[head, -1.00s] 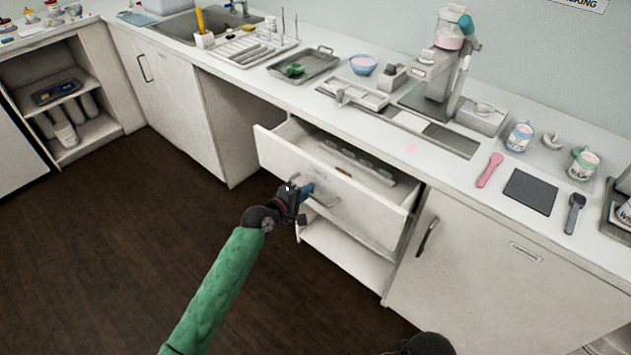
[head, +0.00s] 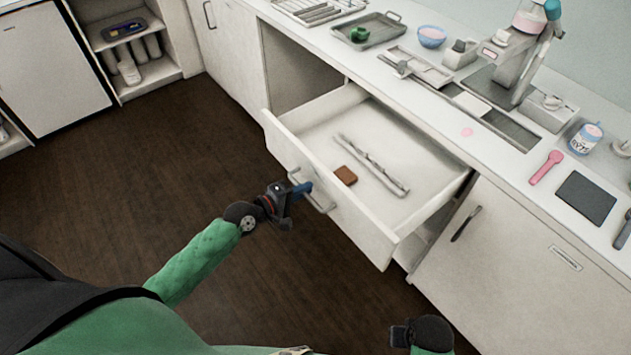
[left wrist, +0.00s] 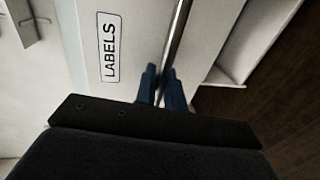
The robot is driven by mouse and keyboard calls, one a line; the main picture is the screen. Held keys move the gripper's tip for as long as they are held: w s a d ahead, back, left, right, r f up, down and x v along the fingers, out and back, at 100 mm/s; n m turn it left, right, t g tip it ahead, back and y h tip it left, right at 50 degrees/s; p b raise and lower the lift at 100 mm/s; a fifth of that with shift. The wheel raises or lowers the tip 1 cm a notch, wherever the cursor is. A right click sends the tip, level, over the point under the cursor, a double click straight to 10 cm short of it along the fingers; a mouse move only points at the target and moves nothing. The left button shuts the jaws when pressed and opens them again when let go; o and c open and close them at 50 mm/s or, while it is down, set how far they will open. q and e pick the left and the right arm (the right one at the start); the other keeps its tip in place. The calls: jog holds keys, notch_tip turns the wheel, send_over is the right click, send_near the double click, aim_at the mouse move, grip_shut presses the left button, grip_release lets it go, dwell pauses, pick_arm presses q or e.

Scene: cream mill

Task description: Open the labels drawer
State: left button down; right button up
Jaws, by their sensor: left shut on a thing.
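The labels drawer (head: 338,210) is pulled well out of the white cabinet under the counter. Its front shows the word LABELS on a tag (left wrist: 110,48) in the left wrist view. My left gripper (head: 304,190) is shut on the bar handle (head: 318,199) of the drawer. In the left wrist view its blue fingertips (left wrist: 162,82) sit on both sides of the handle bar (left wrist: 177,40). Inside the drawer lie a small brown block (head: 345,175) and a long pale rail-like piece (head: 372,166). My right gripper (head: 402,336) is at the bottom of the head view, away from the drawer; its fingers are unclear.
The counter above holds a tray (head: 367,30), a blue bowl (head: 432,37), a dispensing machine (head: 515,50), a pink scoop (head: 546,167) and a dark mat (head: 587,198). A closed cabinet door (head: 520,255) is right of the drawer. The dark floor (head: 150,170) at left is clear.

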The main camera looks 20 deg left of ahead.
pick_arm(q)
jog(key=shift+s+a, duration=0.35)
jog(key=shift+s, duration=0.15)
jog(key=c, duration=1.6)
grip_release()
jog(key=shift+o, duration=0.2)
